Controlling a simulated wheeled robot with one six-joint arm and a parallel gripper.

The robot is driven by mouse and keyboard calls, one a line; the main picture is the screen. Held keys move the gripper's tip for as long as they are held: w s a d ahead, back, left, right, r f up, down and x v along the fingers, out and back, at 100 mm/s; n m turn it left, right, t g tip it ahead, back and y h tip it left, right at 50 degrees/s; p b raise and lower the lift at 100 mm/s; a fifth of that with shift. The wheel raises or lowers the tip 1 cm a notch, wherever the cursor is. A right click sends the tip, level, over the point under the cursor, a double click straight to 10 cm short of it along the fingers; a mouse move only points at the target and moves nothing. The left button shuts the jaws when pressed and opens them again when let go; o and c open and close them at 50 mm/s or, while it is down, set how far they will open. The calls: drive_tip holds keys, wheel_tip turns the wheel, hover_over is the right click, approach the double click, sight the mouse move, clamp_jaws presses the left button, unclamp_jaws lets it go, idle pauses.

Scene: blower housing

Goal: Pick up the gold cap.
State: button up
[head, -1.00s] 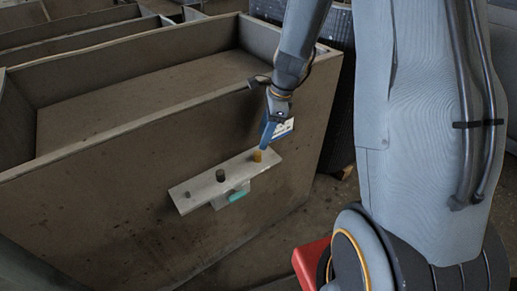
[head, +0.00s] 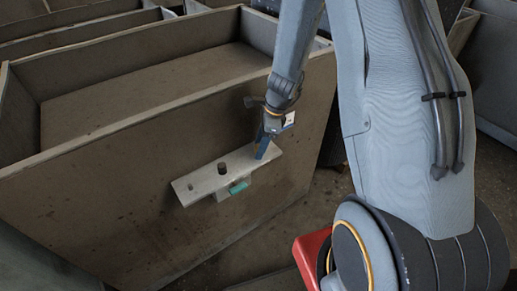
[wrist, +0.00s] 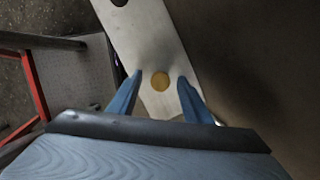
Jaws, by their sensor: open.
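The gold cap (wrist: 160,81) shows in the wrist view as a round golden disc on the pale plate (wrist: 145,35). My gripper (wrist: 158,85) is open, with one blue finger on each side of the cap and gaps between them and it. In the head view my gripper (head: 261,154) is at the right end of the plate (head: 208,181) and hides the cap. I cannot tell how far the fingertips reach down beside the cap.
The plate sticks out from the side of a large brown metal bin (head: 120,190). A dark cylinder (head: 222,169) and a smaller peg (head: 190,187) stand on it. A red frame (wrist: 38,88) shows left in the wrist view.

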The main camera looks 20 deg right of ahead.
drive_tip(key=c, duration=1.1)
drive_tip(key=shift+r, duration=0.2)
drive_tip(key=shift+c, duration=0.2)
wheel_tip(320, 180, up, 18)
drive_tip(key=b, duration=0.1)
drive_tip(key=shift+f, duration=0.15)
